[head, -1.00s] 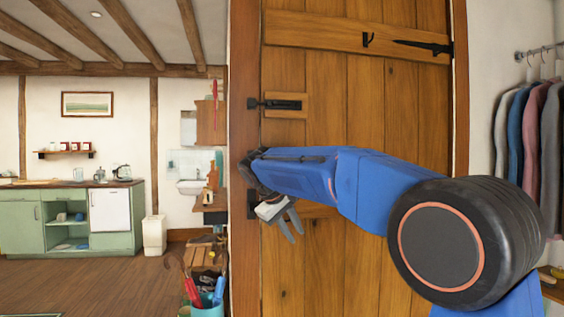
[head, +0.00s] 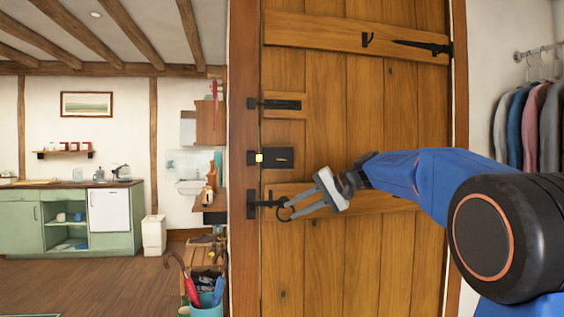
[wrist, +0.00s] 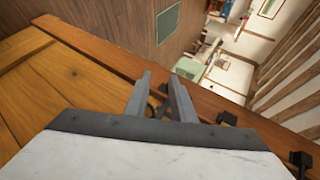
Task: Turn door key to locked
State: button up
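The plank door (head: 330,110) fills the middle of the head view. A black lock case (head: 279,158) is on its left edge, with a small brass-yellow piece (head: 259,158) beside it at the frame. I cannot make out a key on the lock. Below is a black latch with a dark ring handle (head: 284,214). My gripper (head: 286,210) is open, its two grey fingers reaching left at the ring; whether they touch it is unclear. In the wrist view, the fingers (wrist: 161,82) stand apart with a dark curved piece (wrist: 155,108) between them.
A black bolt (head: 275,104) sits higher on the door. An umbrella bucket (head: 207,305) and a shoe rack (head: 203,252) stand left of the frame. Clothes (head: 528,125) hang at the right. The floor (head: 110,285) at left is clear.

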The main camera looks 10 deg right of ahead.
jog(key=w+d+r+m+t+y, duration=0.1)
jog(key=d+r+m+t+y, duration=0.2)
jog(key=d+r+m+t, duration=0.6)
jog(key=w+a+r+n, duration=0.1)
jog(key=w+a, duration=0.2)
jog(key=w, duration=0.1)
jog(key=w+a+r+n+g, duration=0.1)
jog(key=w+a+r, duration=0.1)
jog(key=w+a, duration=0.2)
jog(key=w+a+r+n+g, duration=0.1)
jog(key=w+a+r+n, duration=0.1)
jog(key=w+a, duration=0.1)
jog(key=shift+w+a, duration=0.4)
jog(key=shift+w, duration=0.25)
grip_shut()
